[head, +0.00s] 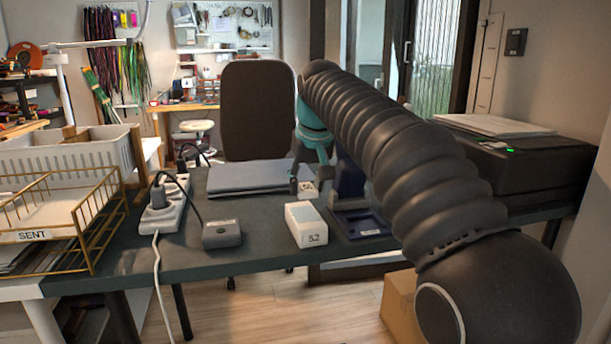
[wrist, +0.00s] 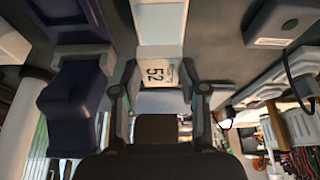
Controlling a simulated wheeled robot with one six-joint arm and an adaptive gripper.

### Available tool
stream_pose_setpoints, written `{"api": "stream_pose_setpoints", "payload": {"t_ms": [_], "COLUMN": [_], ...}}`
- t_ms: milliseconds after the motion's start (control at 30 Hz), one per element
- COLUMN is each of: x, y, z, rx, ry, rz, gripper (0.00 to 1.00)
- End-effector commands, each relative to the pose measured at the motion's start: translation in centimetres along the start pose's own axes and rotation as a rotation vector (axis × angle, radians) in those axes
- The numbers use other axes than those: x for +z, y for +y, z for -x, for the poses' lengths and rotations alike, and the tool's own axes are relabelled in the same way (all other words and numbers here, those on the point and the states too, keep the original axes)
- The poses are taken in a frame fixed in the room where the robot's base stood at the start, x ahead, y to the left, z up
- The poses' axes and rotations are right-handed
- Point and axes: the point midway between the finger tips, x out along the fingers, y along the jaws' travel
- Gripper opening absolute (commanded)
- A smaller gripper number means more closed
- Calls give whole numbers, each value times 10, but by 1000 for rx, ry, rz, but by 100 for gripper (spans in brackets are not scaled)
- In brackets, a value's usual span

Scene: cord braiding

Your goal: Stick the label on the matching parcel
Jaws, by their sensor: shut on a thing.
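A white box-shaped parcel (head: 301,216) stands on the desk with "52" on its near face; its pale top shows in the wrist view (wrist: 159,20). My gripper (head: 306,176) is over the desk just behind the parcel in the head view. In the wrist view its two fingers (wrist: 160,92) are closed on a white label (wrist: 157,73) marked "52". The label shows small in the head view too (head: 307,189). In the wrist view it lines up with the parcel; I cannot tell whether they touch.
A dark blue stand (head: 361,222) is close to the parcel's right. A grey adapter (head: 222,234) with a cable and a power strip (head: 164,207) lie left. A laptop (head: 243,177) lies behind. A wire tray marked SENT (head: 88,235) is far left, a black printer (head: 540,165) right.

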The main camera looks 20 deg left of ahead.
Motion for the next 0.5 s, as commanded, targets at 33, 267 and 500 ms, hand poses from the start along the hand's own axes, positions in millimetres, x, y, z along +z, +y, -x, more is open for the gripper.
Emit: {"api": "stream_pose_setpoints", "payload": {"t_ms": [33, 267, 500], "x": [3, 8, 13], "y": [0, -2, -3], "z": [-6, -20, -32], "rx": [0, -1, -2], "ry": [1, 1, 1], "rz": [1, 2, 4], "gripper": [28, 28, 28]}}
